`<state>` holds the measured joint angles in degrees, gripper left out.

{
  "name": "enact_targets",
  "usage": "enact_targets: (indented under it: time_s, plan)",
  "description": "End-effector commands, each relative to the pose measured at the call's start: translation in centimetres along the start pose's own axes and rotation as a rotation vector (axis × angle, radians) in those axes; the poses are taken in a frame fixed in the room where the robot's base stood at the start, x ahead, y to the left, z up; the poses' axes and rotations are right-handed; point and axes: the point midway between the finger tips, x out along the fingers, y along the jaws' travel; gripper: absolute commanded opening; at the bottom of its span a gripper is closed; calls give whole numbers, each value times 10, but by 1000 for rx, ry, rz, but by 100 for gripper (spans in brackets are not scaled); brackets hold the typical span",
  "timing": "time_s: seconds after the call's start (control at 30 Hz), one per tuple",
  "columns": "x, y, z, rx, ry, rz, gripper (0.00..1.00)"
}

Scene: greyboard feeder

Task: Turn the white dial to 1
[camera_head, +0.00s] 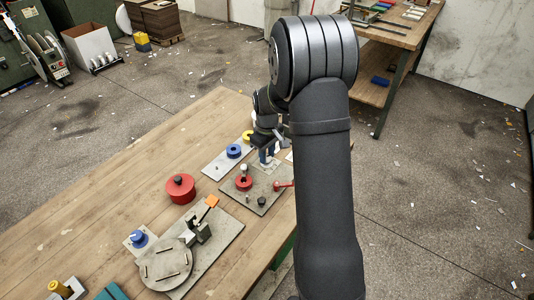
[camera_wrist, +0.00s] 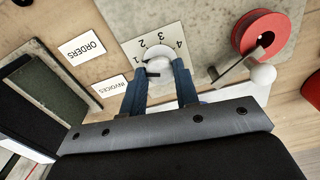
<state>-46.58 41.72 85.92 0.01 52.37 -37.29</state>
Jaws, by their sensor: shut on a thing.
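The white dial (camera_wrist: 159,63) sits on a pale plate (camera_wrist: 170,38) marked 1, 2, 3 and 4 in the wrist view. A dark mark on the dial lies toward its left side, on the side of the 1; its exact setting is hard to tell. My gripper (camera_wrist: 161,72) has its two blue fingers on either side of the dial, shut on it. In the head view my gripper (camera_head: 266,158) is low over the grey board (camera_head: 262,192), and my arm covers much of that area. The dial cannot be made out clearly there.
A red reel with a crank and white knob (camera_wrist: 262,73) stands right of the dial in the wrist view. Labels ORDERS (camera_wrist: 82,48) and INVOICES (camera_wrist: 109,87) lie to the left. A red cylinder (camera_head: 181,188) and a round turntable (camera_head: 165,264) stand on the wooden table.

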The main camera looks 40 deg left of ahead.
Motion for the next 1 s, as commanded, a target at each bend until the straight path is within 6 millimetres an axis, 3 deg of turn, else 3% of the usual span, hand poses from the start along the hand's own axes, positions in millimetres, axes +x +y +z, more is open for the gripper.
enact_targets:
  time_s: [0.03,0.1,0.13,0.53,0.67,1.0]
  plan:
    - [0,0,0,-1,-1,0,34]
    - [0,0,0,-1,-1,0,48]
    - [0,0,0,-1,0,0,50]
    - [-10,0,0,0,2,2,50]
    - [-33,1,-1,0,4,4,50]
    - [-117,1,-1,0,4,4,50]
